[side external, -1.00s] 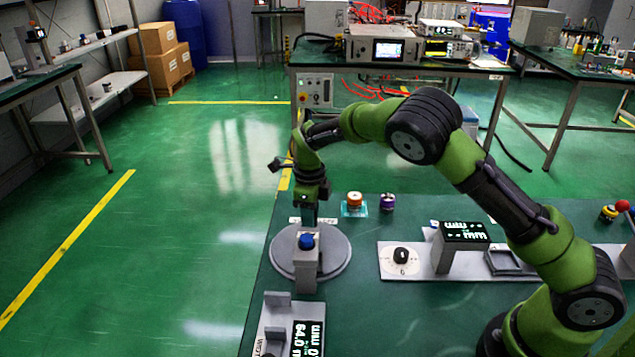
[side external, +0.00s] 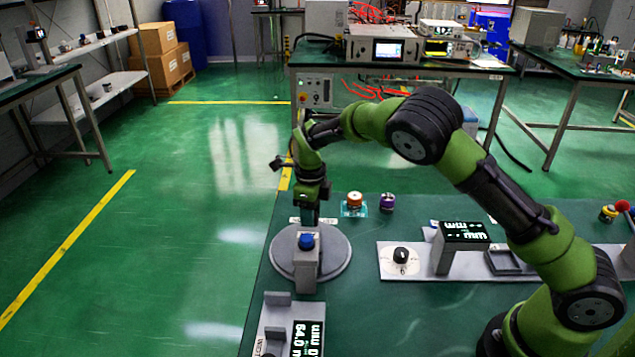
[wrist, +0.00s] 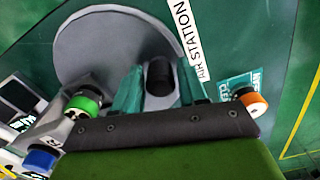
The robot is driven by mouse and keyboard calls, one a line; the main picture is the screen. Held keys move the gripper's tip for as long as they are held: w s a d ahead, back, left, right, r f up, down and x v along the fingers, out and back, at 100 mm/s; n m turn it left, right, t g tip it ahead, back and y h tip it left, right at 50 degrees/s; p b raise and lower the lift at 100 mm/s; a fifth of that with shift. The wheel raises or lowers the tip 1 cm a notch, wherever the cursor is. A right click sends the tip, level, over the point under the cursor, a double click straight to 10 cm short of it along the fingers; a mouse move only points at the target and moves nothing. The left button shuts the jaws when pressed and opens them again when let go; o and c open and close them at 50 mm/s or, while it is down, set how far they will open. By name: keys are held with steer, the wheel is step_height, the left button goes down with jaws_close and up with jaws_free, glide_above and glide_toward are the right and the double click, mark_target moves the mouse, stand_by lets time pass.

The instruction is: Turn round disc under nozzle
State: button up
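The grey round disc (side external: 340,262) lies flat near the left edge of the green bench. It fills the upper left of the wrist view (wrist: 100,45). A grey post (side external: 306,268) with a blue knob (side external: 306,241) stands in front of part of the disc. I cannot clearly make out the nozzle. My gripper (side external: 309,219) points down at the disc's far side, its tips partly hidden by the post. In the wrist view its teal fingers (wrist: 160,88) are apart, one on each side of a short black peg (wrist: 160,76). Contact with the peg is unclear.
An orange-topped jar (side external: 354,199) and a purple jar (side external: 387,203) stand right of my gripper. A display stand (side external: 462,233) and a dial plate (side external: 400,258) are farther right. Another display unit (side external: 307,338) is at the front.

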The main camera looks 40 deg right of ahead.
steer(key=shift+r, duration=0.1)
step_height(320, 180, up, 17)
stand_by(0.4)
steer(key=s+r+n+t+y, duration=0.1)
steer(key=s+r+n+t, duration=0.1)
steer(key=s+n, duration=1.1)
steer(key=s+d+r+n+t+y, duration=0.1)
steer(key=s+n+t, duration=0.4)
steer(key=s+n, duration=0.7)
steer(key=shift+s+d+r+n, duration=0.15)
steer(key=shift+s+r+n, duration=0.25)
steer(key=shift+s+r, duration=0.6)
